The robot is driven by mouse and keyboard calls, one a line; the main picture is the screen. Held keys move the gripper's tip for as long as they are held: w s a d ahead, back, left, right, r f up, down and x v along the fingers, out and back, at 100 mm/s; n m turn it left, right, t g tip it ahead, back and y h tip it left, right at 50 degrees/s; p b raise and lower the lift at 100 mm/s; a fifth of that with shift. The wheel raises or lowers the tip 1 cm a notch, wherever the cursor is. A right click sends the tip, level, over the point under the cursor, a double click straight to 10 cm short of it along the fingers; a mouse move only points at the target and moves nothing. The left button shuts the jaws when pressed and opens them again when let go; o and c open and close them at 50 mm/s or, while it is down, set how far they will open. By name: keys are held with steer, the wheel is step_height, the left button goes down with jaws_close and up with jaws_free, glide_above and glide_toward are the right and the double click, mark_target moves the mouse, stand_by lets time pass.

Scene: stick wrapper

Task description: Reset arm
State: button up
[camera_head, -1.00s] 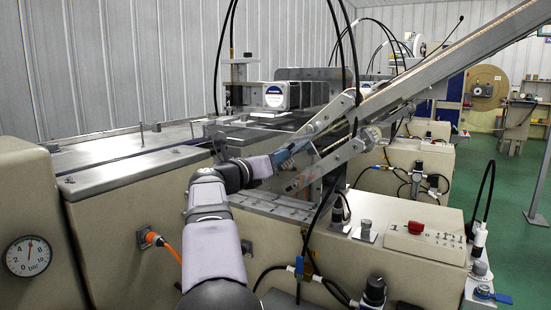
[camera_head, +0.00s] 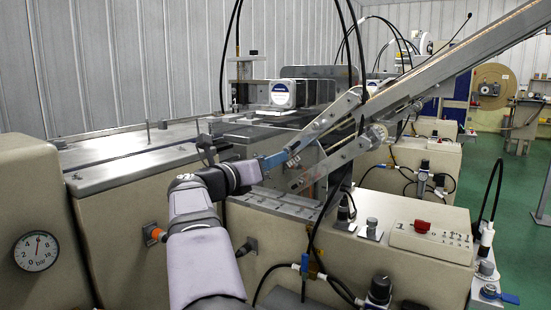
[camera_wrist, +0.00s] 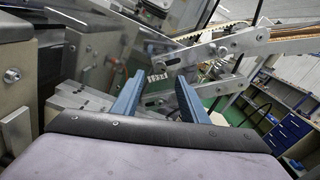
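My gripper (camera_head: 275,161) is at the wrapping machine, in front of the lower end of the inclined feed conveyor (camera_head: 455,60). In the wrist view its two blue fingers (camera_wrist: 159,76) stand apart with nothing held between them. Beyond the fingers are the conveyor's metal side plates (camera_wrist: 215,50) and a small part with light markings. I cannot tell whether the fingertips touch the plates. My arm reaches up from the bottom of the head view and bends right at the wrist.
The machine's flat metal top (camera_head: 130,150) lies left of the gripper. A pressure gauge (camera_head: 36,251) is at the far left. A control box with a red switch (camera_head: 430,240), black cables and knobs stand at the right. Green floor (camera_head: 520,230) is open farther right.

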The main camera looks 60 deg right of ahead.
steer(key=shift+a, duration=0.55)
